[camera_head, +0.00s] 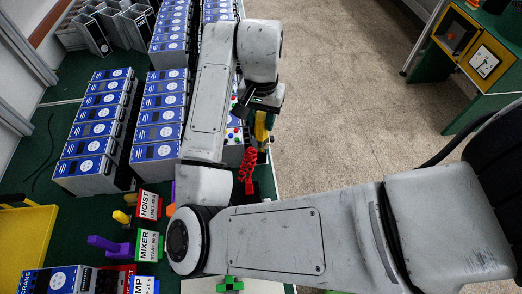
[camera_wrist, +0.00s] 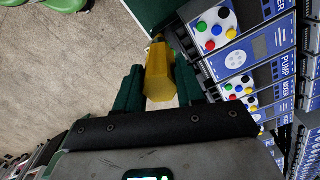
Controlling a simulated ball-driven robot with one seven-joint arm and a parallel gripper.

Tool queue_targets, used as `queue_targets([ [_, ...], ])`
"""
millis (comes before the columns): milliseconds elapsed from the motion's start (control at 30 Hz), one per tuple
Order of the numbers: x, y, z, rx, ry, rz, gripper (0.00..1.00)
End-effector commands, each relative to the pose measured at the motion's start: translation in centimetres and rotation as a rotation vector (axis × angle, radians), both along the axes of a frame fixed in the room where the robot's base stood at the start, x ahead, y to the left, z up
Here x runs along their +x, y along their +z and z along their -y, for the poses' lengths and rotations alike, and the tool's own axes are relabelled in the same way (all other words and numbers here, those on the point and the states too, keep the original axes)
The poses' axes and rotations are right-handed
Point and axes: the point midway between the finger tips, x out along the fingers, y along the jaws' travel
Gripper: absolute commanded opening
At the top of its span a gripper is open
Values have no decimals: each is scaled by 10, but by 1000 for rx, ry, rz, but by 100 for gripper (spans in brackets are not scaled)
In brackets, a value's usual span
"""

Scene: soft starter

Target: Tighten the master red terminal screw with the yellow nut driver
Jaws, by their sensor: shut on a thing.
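My gripper (camera_wrist: 160,84) is shut on the yellow nut driver (camera_wrist: 158,71), which sits between its two dark green fingers in the wrist view. In the head view my gripper (camera_head: 261,108) hangs at the right edge of the bench, with the yellow driver (camera_head: 261,128) below it. Units with coloured terminal screws stand to the right of the driver in the wrist view. The driver appears apart from these screws. I cannot read which unit is the master; its name is not legible.
Rows of blue-faced units (camera_head: 95,125) fill the green bench. A red twisted object (camera_head: 248,166), a HOIST sign (camera_head: 149,205), a MIXER sign (camera_head: 149,245) and a purple tool (camera_head: 108,245) lie nearer. A yellow tray (camera_head: 22,245) is at left. The floor (camera_head: 330,90) right of the bench is clear.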

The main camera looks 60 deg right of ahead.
Motion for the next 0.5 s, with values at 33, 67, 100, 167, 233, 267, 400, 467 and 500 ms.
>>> queue_targets([
  [33,1,-4,0,2,-69,4,9],
  [67,1,-4,0,2,-115,3,9],
  [100,1,-4,0,2,-176,3,9],
  [167,1,-4,0,2,-266,3,9],
  [233,1,-4,0,2,-372,3,9],
  [267,1,-4,0,2,-418,3,9],
  [400,1,-4,0,3,-629,3,9],
  [467,1,-4,0,3,-718,3,9],
  [500,1,-4,0,2,-774,2,9],
])
